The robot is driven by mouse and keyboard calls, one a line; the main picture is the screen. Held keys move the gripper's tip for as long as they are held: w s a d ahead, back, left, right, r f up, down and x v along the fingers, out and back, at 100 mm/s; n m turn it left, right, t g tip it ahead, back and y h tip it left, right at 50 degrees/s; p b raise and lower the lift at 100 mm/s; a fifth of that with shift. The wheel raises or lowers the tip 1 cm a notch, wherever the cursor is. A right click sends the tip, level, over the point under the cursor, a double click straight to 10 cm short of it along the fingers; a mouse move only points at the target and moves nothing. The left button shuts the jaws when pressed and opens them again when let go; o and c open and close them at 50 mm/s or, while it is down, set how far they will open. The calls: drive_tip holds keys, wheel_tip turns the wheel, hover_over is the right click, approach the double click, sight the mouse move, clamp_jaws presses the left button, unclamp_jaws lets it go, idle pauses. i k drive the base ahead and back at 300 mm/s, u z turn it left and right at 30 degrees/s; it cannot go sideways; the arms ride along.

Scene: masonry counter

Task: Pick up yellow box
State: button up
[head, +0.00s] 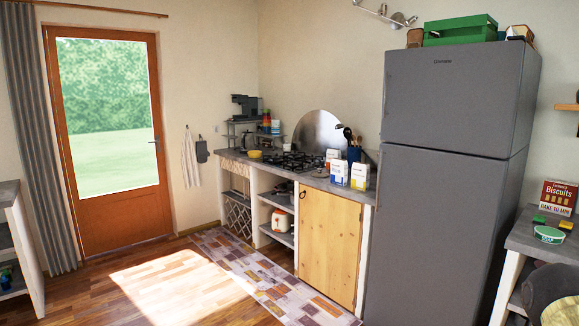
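No plain all-yellow box can be made out for certain. A white carton with a yellow lower part (360,177) stands upright on the counter, near its right end by the fridge. A white carton with a blue lower part (339,173) stands just left of it. My gripper is not in view.
The grey fridge (445,180) stands between the counter (315,182) and the right table (523,238). A biscuit box (558,197) and a green-and-white tub (549,235) are on that table. The wooden floor (170,285) before the door is clear.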

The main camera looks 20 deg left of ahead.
sight(361, 171)
drive_tip(key=u, duration=0.75)
drive_tip(key=i, duration=2.8)
drive_tip(key=z, duration=0.65)
